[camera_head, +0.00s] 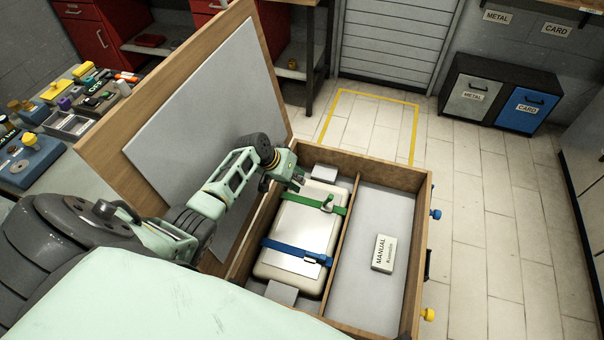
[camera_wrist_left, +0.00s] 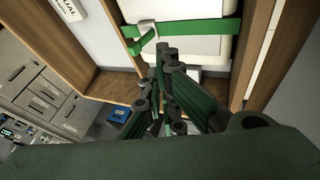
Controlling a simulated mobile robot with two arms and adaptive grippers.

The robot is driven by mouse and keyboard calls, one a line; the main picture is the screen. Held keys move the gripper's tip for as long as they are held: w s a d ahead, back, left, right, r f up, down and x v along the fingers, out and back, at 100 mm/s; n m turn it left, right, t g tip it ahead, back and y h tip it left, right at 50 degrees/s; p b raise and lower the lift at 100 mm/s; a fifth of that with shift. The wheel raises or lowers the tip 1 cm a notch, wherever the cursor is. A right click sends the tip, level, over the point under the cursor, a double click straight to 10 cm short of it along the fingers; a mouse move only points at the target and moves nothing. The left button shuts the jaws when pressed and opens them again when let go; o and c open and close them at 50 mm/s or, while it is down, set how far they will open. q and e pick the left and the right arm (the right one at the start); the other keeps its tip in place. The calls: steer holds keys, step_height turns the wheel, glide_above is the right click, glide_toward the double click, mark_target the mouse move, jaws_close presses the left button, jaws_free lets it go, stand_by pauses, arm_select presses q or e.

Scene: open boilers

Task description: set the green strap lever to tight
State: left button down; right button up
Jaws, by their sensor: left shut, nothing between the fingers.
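A green strap (camera_head: 303,199) runs across a pale case (camera_head: 305,225) in the left compartment of an open wooden crate. Its lever (camera_head: 328,203) is near the right end of the strap, on a light buckle, and looks raised at an angle. In the left wrist view the strap (camera_wrist_left: 200,34) crosses the case, and the light buckle (camera_wrist_left: 145,31) is left of the fingertips. My left gripper (camera_head: 297,181) is shut and empty, over the far end of the case, short of the lever. I cannot tell whether it touches anything. My right gripper is out of view.
A blue strap (camera_head: 285,248) crosses the nearer part of the case. The crate's open lid (camera_head: 215,110) stands on the left beside my arm. A divider (camera_head: 344,235) separates the right compartment, where a manual box (camera_head: 383,253) lies. Tiled floor is clear on the right.

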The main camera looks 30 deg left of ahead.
mark_target(328, 200)
arm_select(q)
steer(key=b+x, duration=0.8)
steer(key=shift+w+f, duration=0.1)
steer(key=shift+f, duration=0.2)
steer(key=shift+w+d+f, duration=0.1)
steer(key=shift+w+d, duration=0.05)
steer(key=shift+d, duration=0.45)
steer(key=shift+w+d+f, duration=0.1)
steer(key=shift+w+d, duration=0.05)
steer(key=shift+d, duration=0.45)
steer(key=shift+w+d+f, duration=0.1)
steer(key=shift+w+d, duration=0.05)
steer(key=shift+d, duration=0.45)
